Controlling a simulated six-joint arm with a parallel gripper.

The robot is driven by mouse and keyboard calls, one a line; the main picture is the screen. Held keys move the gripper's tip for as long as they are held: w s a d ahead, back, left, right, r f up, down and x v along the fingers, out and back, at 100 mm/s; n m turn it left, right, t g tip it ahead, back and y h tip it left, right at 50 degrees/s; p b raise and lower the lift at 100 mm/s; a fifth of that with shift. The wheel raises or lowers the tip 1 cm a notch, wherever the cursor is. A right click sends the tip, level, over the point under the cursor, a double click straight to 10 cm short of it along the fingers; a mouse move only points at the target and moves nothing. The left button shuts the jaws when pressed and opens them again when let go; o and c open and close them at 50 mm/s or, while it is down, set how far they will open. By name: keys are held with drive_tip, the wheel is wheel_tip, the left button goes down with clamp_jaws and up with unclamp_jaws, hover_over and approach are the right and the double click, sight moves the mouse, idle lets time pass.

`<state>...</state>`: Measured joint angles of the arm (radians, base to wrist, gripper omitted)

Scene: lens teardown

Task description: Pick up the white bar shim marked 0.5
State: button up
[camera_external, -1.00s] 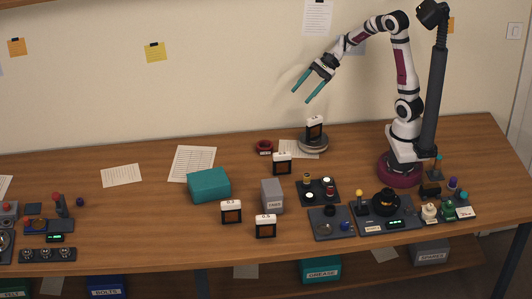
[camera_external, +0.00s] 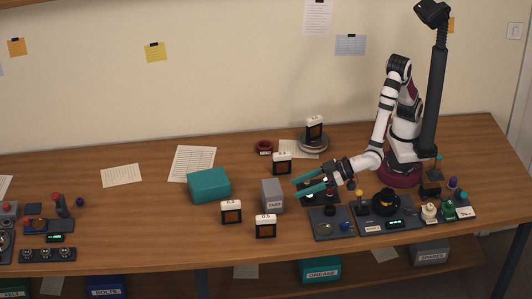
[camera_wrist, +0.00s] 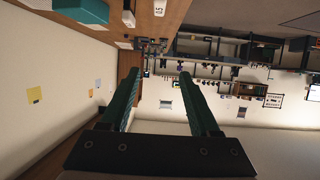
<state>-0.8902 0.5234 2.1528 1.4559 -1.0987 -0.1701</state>
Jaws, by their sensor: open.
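The white bar shim marked 0.5 (camera_external: 265,218) stands upright near the table's front edge, with a dark frame and orange-brown centre below its white top. In the wrist view a white top with a partly readable mark, seemingly 0.5 (camera_wrist: 159,8), shows at the upper edge. A similar piece marked 0.3 (camera_external: 231,205) stands to its left. Two more white-topped pieces stand farther back, one (camera_external: 282,157) on the table and one (camera_external: 314,120) on a round grey stand. My gripper (camera_external: 296,188) has teal fingers, open and empty, behind and right of the 0.5 shim. The fingers also show in the wrist view (camera_wrist: 158,74).
A grey box (camera_external: 272,196) stands between my gripper and the 0.3 piece. A teal box (camera_external: 209,185) lies farther left. Dark trays with small parts (camera_external: 331,224) fill the right side.

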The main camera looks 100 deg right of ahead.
approach(266, 227)
wheel_tip(266, 227, up, 4)
drive_tip(key=s, duration=0.1)
drive_tip(key=x, duration=1.5)
drive_tip(key=shift+w+d+f, duration=0.2)
drive_tip(key=shift+w+d, duration=0.1)
drive_tip(key=shift+d, duration=0.15)
clamp_jaws()
